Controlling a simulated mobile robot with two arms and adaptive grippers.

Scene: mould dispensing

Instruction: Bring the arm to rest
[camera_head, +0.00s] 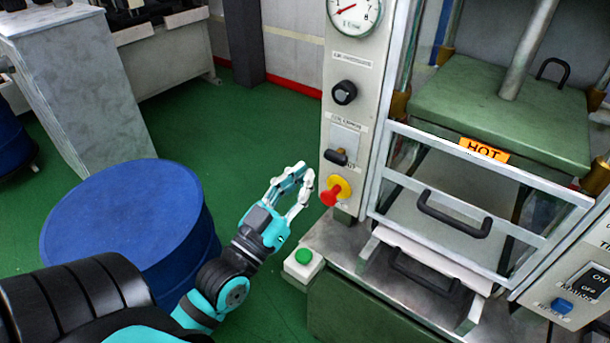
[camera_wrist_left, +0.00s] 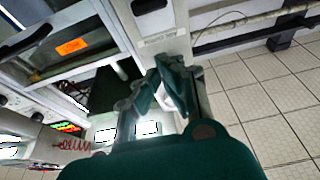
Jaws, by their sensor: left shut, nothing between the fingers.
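My left gripper (camera_head: 297,178) is held in the air in the middle of the head view, in front of the press's control panel (camera_head: 349,110). Its fingers are shut and nothing is seen between them. It is close to the red emergency knob (camera_head: 331,195) on its yellow base, apart from it as far as I can tell. In the left wrist view the gripper fingers (camera_wrist_left: 168,80) stand in front of the machine and a tiled surface. My right gripper is not in view.
A blue drum (camera_head: 125,215) stands left of my arm. The press has a clear guard with a black handle (camera_head: 453,213) and a "HOT" label (camera_head: 484,150). A green button box (camera_head: 303,264) sits below the gripper. Green floor (camera_head: 265,125) is open behind.

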